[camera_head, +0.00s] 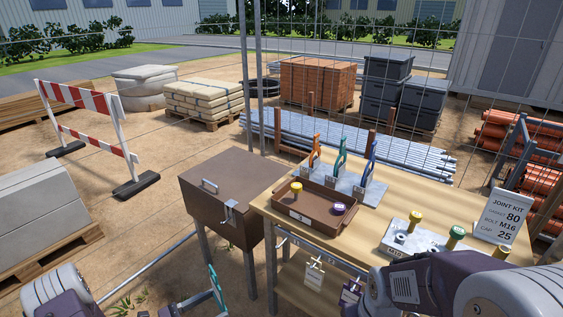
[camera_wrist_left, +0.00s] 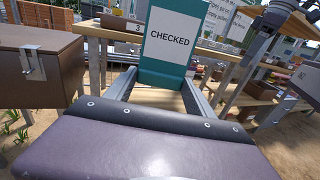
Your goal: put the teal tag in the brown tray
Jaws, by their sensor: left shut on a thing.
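My left gripper (camera_head: 214,294) is low at the bottom of the head view, in front of the brown box and left of the table. It is shut on the teal tag (camera_head: 213,276). In the left wrist view the teal tag (camera_wrist_left: 163,77) stands up between the fingers, its white face reading CHECKED. The brown tray (camera_head: 313,219) lies on the wooden table, up and right of the tag and apart from it. The tray holds a yellow-topped piece (camera_head: 296,188) and a purple piece (camera_head: 338,209). My right arm crosses the lower right; its gripper does not show.
A brown lidded box (camera_head: 222,200) on legs stands left of the table (camera_head: 400,211). Behind the tray is a grey stand (camera_head: 350,188) with orange, teal and blue upright pieces.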

